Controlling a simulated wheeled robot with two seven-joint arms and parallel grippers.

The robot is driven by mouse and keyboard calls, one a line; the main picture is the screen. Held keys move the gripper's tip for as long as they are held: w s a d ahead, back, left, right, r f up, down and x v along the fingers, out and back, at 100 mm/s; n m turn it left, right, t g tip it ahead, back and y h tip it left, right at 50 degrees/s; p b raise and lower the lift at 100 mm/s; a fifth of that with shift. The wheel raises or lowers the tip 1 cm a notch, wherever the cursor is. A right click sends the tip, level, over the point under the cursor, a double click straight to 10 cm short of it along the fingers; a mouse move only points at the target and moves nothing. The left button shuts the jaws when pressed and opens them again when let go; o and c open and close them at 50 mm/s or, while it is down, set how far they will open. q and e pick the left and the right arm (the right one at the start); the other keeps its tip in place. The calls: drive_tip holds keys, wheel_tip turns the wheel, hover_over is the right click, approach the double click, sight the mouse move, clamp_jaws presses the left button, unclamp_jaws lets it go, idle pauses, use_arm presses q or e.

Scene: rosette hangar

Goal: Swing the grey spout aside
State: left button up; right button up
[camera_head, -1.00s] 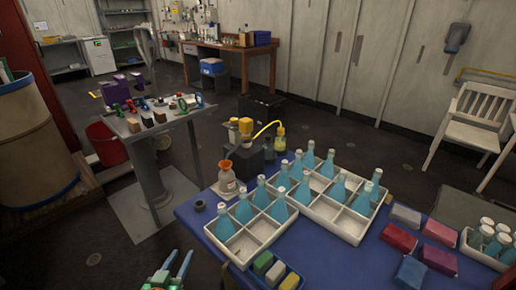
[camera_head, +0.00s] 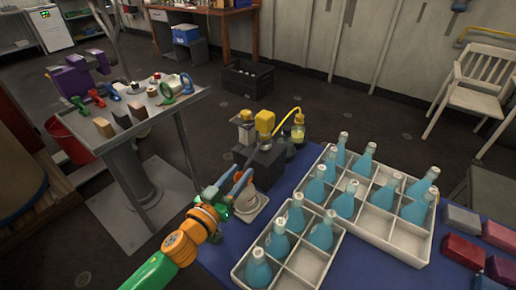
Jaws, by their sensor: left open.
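My left gripper (camera_head: 238,177) reaches in from the lower left on its green and orange arm. Its two fingers are apart and point at the black block (camera_head: 262,166) that carries a yellow pump head (camera_head: 264,122). The grey spout does not show clearly; it may lie behind or between my fingers, beside the block, and I cannot tell if they touch it. My right gripper is not in view.
White crates (camera_head: 322,262) of blue flasks stand on the blue table to the right. A yellow tube runs from the pump head to a small yellow bottle (camera_head: 299,130). A grey stand (camera_head: 160,118) with small tools is at the left.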

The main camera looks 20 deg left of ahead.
sight(245, 167)
use_arm(q)
drive_tip(key=shift+w+d+r, duration=0.15)
drive_tip(key=shift+w+r, duration=0.05)
drive_tip(key=shift+w, duration=0.15)
drive_tip(key=x, duration=0.5)
drive_tip(key=shift+w, duration=0.15)
drive_tip(key=shift+c, duration=0.3)
clamp_jaws()
idle(0.7)
